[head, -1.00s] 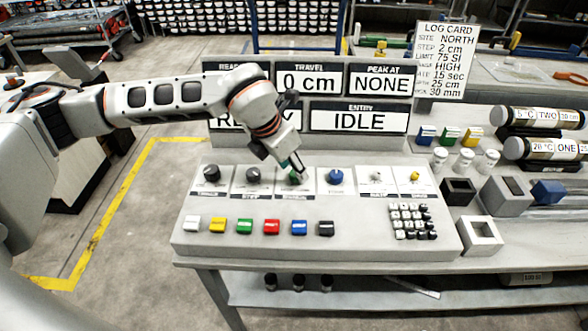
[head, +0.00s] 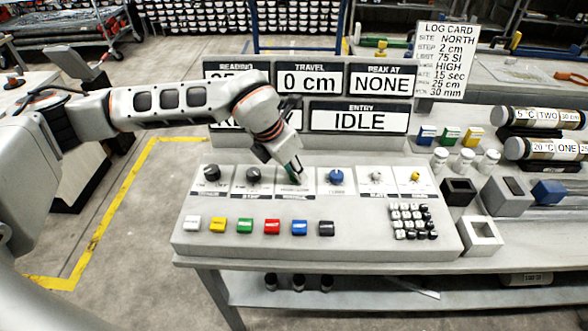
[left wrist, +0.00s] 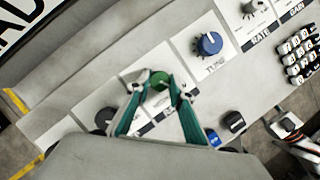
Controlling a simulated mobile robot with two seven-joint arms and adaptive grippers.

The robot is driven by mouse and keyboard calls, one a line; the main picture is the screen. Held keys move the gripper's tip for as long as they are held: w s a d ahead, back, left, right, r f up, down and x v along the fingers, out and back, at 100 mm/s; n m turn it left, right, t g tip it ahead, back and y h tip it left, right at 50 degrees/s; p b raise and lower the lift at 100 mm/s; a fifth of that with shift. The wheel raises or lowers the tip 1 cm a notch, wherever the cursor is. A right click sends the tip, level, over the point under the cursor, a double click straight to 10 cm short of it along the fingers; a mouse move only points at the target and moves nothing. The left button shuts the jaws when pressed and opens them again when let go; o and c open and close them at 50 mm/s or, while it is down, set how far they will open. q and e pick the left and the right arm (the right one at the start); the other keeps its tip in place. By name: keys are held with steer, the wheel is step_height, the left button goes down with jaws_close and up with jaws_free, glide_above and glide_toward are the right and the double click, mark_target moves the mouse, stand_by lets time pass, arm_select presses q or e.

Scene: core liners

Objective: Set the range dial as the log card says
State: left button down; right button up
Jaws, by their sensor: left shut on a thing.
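The log card (head: 447,62) stands at the back right of the console and lists several lines, among them SITE NORTH, STEP 2 cm and a line reading HIGH. A green dial (left wrist: 160,81) is between the fingertips of my left gripper (left wrist: 160,78) in the left wrist view. The gripper is shut on it. In the head view my left gripper (head: 297,172) comes down over the third panel of the dial row and hides most of this dial. Its label and pointer are too blurred or covered to read.
A blue dial (head: 336,177) labelled TUNE sits just right of the gripper, and a dark dial (head: 253,175) just left. Coloured buttons (head: 272,227) line the front, with a keypad (head: 412,221) at the right. The ENTRY display (head: 359,118) reads IDLE.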

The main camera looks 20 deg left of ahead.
arm_select(q)
steer(key=m, duration=0.3)
steer(key=m+g+h, duration=0.1)
steer(key=m, duration=0.2)
steer(key=shift+w+a+g+h, duration=0.15)
steer(key=shift+g+h, duration=0.15)
steer(key=m+g, duration=0.1)
steer(key=m, duration=0.1)
steer(key=m+g, duration=0.1)
steer(key=m, duration=0.2)
steer(key=shift+w+h+p, duration=0.1)
steer(key=shift+h+p, duration=0.2)
steer(key=shift+p, duration=0.1)
steer(key=shift+m, duration=0.4)
steer(key=c, duration=1.8)
jaws_free()
steer(key=shift+r, duration=0.1)
steer(key=v, duration=1.2)
steer(key=shift+w+a, duration=0.1)
